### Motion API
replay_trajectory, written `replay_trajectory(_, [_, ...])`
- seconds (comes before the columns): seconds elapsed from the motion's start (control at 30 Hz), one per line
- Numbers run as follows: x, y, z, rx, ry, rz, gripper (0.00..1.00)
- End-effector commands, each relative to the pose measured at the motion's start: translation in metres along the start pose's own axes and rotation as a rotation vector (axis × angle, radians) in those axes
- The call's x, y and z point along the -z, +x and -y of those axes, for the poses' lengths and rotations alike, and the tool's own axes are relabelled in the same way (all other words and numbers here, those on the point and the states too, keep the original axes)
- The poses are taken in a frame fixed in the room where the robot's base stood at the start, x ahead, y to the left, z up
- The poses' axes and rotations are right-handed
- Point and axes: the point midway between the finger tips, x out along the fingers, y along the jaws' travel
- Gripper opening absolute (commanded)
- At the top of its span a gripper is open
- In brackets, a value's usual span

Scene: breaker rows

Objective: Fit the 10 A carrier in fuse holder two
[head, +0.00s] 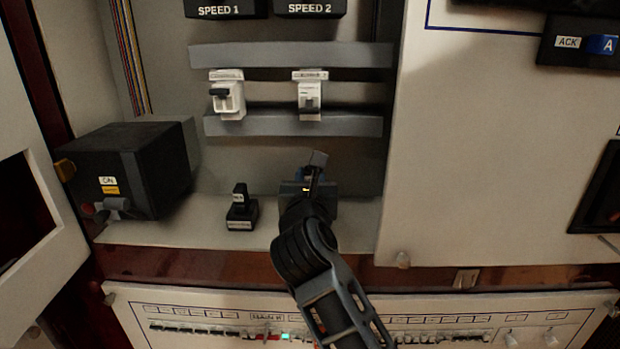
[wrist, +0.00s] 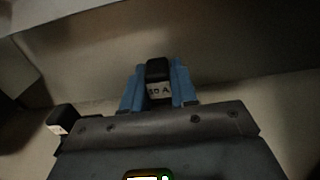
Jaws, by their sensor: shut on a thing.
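My gripper (head: 312,178) is shut on a black carrier, seen in the wrist view between the blue fingers (wrist: 158,88). The carrier (wrist: 158,72) has a white label that appears to read 10 A. In the head view the dark carrier top (head: 319,158) shows above the fingers. It is held below the right white holder (head: 310,96), apart from it. A left white holder (head: 227,96) sits on the same rail, with a dark piece across its front. The labels above both holders are too small to read.
A second black carrier (head: 240,195) stands in a black base (head: 241,218) left of my gripper; it also shows in the wrist view (wrist: 62,119). A black box (head: 125,165) with a handle stands at left. Grey ducts (head: 290,55) run above and below the holders.

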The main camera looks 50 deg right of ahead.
Motion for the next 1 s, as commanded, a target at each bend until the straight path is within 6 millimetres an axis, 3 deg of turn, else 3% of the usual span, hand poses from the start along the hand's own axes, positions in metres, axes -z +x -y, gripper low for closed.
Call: replay_trajectory(1.0, [0.023,0.0,0.0,0.0,-0.001,0.0,0.0])
